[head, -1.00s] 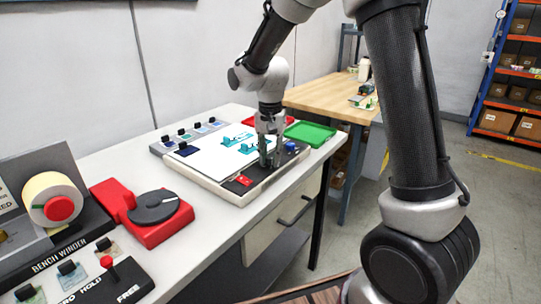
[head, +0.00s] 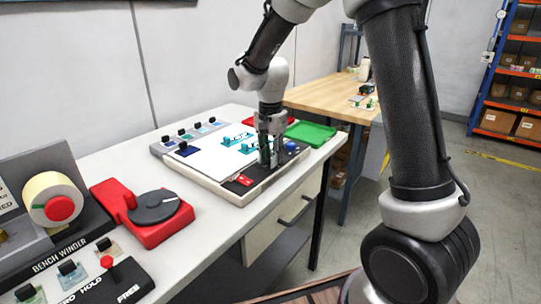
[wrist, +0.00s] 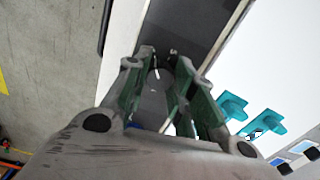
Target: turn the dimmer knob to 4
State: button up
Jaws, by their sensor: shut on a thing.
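My gripper (head: 270,155) points down at the black strip (head: 263,183) on the right side of the white-topped panel, between a red switch (head: 243,180) and a blue button (head: 291,146). It is shut on what appears to be the dimmer knob, which the fingers hide in the head view. In the wrist view, the green-padded fingers (wrist: 165,64) stand on either side of a small dark part (wrist: 173,53) near their tips. The knob's scale and pointer cannot be read.
Teal handles (head: 248,147) stand on the white panel just left of my gripper; several black-topped switches (head: 183,134) line its back. A green tray (head: 311,133) lies behind. A red base with a grey dial (head: 154,207) and the bench winder (head: 52,203) are at left.

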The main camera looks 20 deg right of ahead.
jog(key=o, duration=1.1)
jog(key=shift+c, duration=0.2)
notch_tip(320, 180, up, 12)
jog(key=s+d+r+n+t, duration=0.1)
jog(key=s+d+n, duration=0.3)
jog(key=s, duration=0.9)
jog(key=s+d+r+n+t, duration=0.2)
jog(key=s+d+n, duration=0.3)
jog(key=s+d, duration=0.6)
jog(key=shift+s+n+t, duration=0.3)
jog(key=shift+s+t, duration=0.4)
jog(key=shift+s, duration=0.5)
